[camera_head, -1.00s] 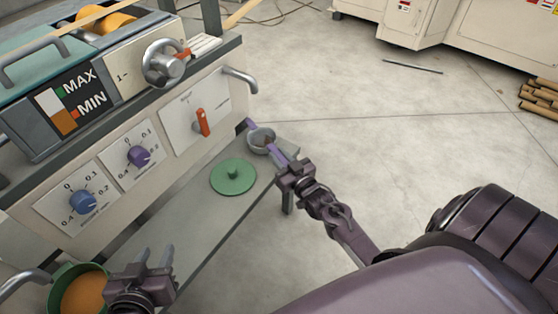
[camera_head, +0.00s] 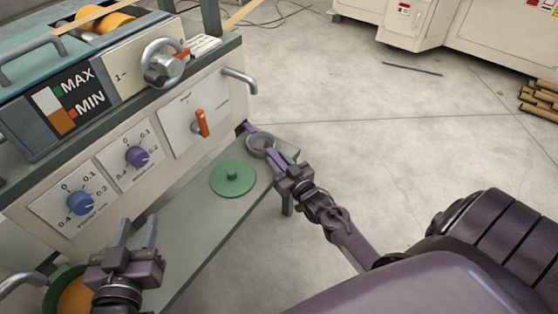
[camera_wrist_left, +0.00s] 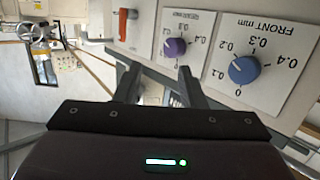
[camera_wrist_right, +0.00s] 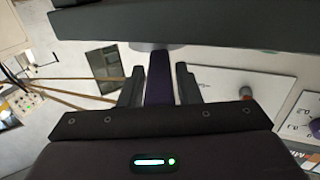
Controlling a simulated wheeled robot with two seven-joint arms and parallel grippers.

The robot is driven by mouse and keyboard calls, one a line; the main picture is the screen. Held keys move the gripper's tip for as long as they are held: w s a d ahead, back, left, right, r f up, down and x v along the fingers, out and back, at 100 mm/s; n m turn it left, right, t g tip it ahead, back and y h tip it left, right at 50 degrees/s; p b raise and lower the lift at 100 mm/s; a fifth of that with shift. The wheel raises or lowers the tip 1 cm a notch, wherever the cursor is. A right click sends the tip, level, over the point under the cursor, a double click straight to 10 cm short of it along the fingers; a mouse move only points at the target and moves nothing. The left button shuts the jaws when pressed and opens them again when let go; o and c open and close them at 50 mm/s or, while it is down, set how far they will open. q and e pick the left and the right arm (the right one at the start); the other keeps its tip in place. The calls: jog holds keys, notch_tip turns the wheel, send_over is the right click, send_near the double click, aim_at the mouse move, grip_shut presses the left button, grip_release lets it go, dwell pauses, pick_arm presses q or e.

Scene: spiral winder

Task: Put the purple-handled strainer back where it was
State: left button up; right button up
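The strainer shows in the head view as a grey round bowl (camera_head: 260,145) with purple ends, just above or on the far end of the shelf; I cannot tell if it touches. My right gripper (camera_head: 282,173) is shut on its purple handle (camera_wrist_right: 158,78), which fills most of the gap between the fingers in the right wrist view. The bowl is mostly hidden there. My left gripper (camera_head: 137,232) is open and empty in front of the machine's panel. The left wrist view shows nothing between its fingers (camera_wrist_left: 160,75).
A green lid (camera_head: 233,180) lies on the grey shelf (camera_head: 205,225). A green pot (camera_head: 66,290) with orange contents stands at lower left, partly behind my left gripper. The machine has blue (camera_head: 79,202), purple (camera_head: 137,156) and orange (camera_head: 202,123) knobs. Open floor lies right.

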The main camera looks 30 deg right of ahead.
jog(key=shift+o, duration=1.1)
